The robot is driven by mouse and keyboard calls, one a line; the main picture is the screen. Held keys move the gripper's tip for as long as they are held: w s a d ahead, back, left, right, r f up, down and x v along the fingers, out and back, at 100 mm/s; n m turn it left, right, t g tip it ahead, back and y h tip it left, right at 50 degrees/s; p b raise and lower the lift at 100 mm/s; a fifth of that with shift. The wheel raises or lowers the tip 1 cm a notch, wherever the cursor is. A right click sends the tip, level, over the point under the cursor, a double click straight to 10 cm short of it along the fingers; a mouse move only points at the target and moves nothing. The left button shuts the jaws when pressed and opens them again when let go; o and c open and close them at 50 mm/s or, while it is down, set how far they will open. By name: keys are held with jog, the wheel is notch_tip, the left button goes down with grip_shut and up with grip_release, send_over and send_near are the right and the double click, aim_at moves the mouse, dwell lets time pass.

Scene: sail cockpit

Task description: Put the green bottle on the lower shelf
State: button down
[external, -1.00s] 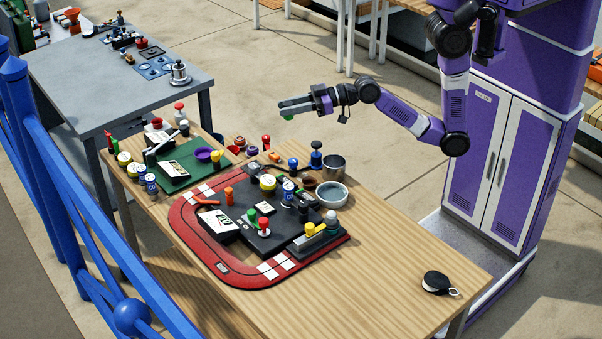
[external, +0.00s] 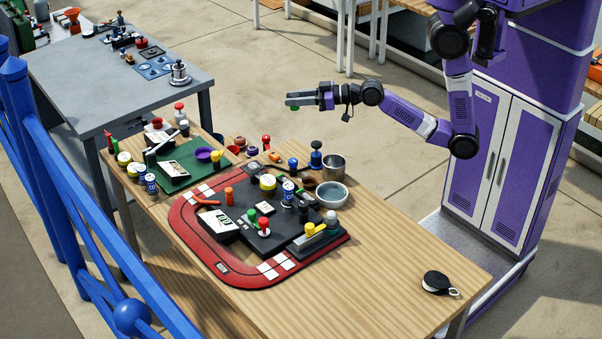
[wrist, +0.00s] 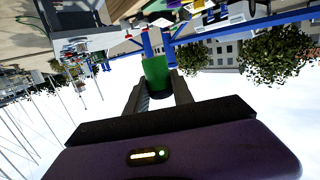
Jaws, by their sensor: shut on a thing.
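My gripper (external: 292,101) is shut on a small green object, the green bottle (wrist: 156,73). In the wrist view the bottle sits between the two fingertips, and only its green side shows clearly. In the external view only a small green bit of the bottle (external: 294,108) shows below the fingers. The gripper is held out in the air above the far edge of the wooden table, apart from everything on it. I cannot pick out the lower shelf in these frames.
A grey table (external: 85,80) is at the upper left. A blue railing (external: 62,180) runs along the left. The table's right part is mostly clear.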

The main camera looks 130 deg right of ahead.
aim_at(295, 149)
notch_tip(295, 149, down, 16)
jog(key=shift+r+b, duration=0.2)
jog(key=shift+b, duration=0.15)
jog(key=shift+f, duration=0.3)
jog(key=c, duration=1.1)
grip_release()
jog(key=shift+r, duration=0.1)
jog(key=shift+o, duration=0.4)
jog(key=b+v, duration=0.1)
jog(key=v, duration=0.7)
jog(key=shift+w+r+b, duration=0.2)
jog(key=shift+r+b, duration=0.15)
jog(key=shift+r, duration=0.05)
